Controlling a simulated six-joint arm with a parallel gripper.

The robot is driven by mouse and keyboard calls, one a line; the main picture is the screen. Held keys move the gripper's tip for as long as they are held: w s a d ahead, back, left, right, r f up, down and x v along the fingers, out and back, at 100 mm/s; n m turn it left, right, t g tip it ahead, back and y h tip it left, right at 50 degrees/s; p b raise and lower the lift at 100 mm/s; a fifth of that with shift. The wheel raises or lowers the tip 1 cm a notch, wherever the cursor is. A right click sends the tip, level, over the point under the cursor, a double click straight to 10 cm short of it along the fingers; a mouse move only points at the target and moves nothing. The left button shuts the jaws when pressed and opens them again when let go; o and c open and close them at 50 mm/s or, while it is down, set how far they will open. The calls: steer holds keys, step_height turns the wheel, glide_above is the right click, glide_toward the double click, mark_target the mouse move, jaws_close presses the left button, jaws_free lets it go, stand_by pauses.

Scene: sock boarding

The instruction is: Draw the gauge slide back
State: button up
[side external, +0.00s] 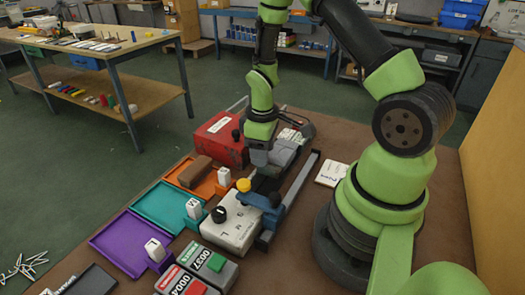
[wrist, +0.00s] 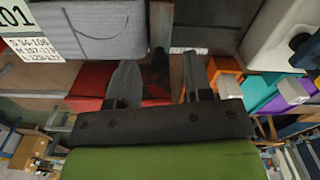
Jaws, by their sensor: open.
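The gauge is a long grey rail (side external: 301,182) on the brown bench with a blue slide (side external: 262,201) at its near part; a dark knob sits on the slide. My gripper (side external: 264,178) points down just behind the slide, close above the bench fixtures. Whether a finger touches the slide cannot be told. A grey item (wrist: 100,28) with a printed size card (wrist: 28,32) lies at the wrist view's upper left.
A white box (side external: 232,226) with black and yellow knobs stands left of the slide. A red box (side external: 220,140), orange tray (side external: 186,178), teal tray (side external: 163,208) and purple tray (side external: 122,243) line the left. Numbered grey blocks (side external: 213,263) lie in front. A white card (side external: 331,174) lies right of the rail.

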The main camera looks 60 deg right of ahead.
steer(key=shift+f, duration=0.25)
jaws_close()
steer(key=a, duration=0.6)
steer(key=shift+a, duration=0.3)
jaws_free()
steer(key=shift+r, duration=0.15)
